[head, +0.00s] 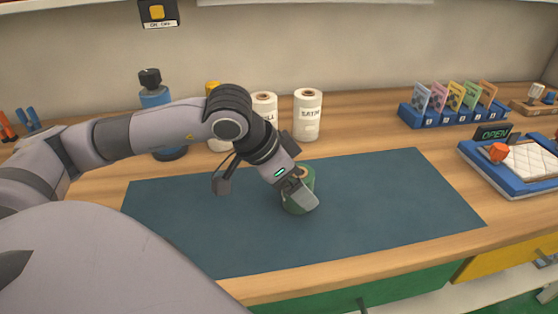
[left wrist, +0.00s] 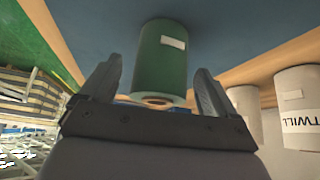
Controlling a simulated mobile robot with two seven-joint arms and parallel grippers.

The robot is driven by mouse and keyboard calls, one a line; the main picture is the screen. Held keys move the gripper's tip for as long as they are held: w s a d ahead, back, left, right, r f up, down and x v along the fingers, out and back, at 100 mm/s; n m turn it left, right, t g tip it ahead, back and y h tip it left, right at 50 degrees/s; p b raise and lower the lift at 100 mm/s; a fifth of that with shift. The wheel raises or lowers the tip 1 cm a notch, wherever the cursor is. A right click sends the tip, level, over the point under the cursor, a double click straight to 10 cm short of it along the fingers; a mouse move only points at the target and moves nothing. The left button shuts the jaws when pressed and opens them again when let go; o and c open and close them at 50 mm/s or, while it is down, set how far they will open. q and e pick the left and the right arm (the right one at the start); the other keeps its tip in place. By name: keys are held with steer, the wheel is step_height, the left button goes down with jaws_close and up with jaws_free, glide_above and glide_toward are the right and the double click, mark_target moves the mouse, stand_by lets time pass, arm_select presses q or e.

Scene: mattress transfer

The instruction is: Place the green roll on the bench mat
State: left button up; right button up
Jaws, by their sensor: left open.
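The green roll (head: 311,181) stands upright on the dark blue bench mat (head: 400,205), near its middle. My left gripper (head: 299,192) is at the roll, and its hand partly hides the roll in the head view. In the left wrist view the green roll (left wrist: 162,58) sits between the two spread fingers of my left gripper (left wrist: 155,85). Gaps show between the fingers and the roll, so the gripper is open around it. The roll's base is on the bench mat (left wrist: 225,30). My right gripper is not in view.
White rolls (head: 308,115) and a blue bottle (head: 155,97) stand behind the mat. A blue rack of coloured cards (head: 450,115) and a blue tray with a quilted pad (head: 528,160) are at the right. The mat's right half is clear.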

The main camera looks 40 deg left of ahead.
arm_select(q)
steer(key=v, duration=1.2)
